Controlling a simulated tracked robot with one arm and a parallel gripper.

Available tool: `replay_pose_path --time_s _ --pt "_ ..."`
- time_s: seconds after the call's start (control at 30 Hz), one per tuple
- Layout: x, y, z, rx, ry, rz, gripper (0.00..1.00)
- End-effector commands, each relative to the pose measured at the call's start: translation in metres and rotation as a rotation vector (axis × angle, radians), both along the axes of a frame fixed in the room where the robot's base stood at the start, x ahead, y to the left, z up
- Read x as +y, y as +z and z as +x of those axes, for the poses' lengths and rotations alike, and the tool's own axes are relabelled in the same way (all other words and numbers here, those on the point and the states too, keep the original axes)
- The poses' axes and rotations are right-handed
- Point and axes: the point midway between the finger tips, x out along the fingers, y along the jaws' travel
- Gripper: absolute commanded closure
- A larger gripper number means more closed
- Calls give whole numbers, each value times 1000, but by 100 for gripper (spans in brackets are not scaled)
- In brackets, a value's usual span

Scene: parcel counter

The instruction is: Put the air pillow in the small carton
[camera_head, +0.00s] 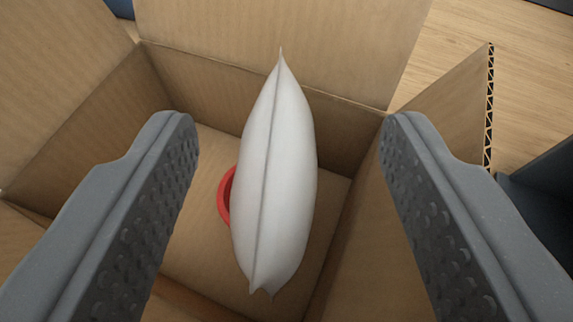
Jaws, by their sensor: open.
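The air pillow (275,180) is a white, puffed pouch with a seam along its length and pointed corners. It shows in the middle of the view, between my fingers and apart from both. It appears within the open small carton (205,82), a brown cardboard box with its flaps spread. I cannot tell whether the pillow rests on the carton's contents or is above them. My gripper (290,135) is open over the carton, one finger on each side of the pillow, with nothing between the fingertips touching them.
A red round thing (225,195) lies on the carton floor, mostly hidden behind the pillow. The right flap (450,105) sticks outward. A dark object (545,190) stands at the right edge. Bare wooden counter (510,40) shows at the top right.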

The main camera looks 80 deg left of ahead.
Motion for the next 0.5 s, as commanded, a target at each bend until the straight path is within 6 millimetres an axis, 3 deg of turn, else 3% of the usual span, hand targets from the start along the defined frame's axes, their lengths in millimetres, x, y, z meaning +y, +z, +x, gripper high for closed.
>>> replay_pose_path --time_s 0.4,0.5 --pt "-1 18 0 1 -1 -1 47" --pt "-24 22 -5 -4 -4 2 47"
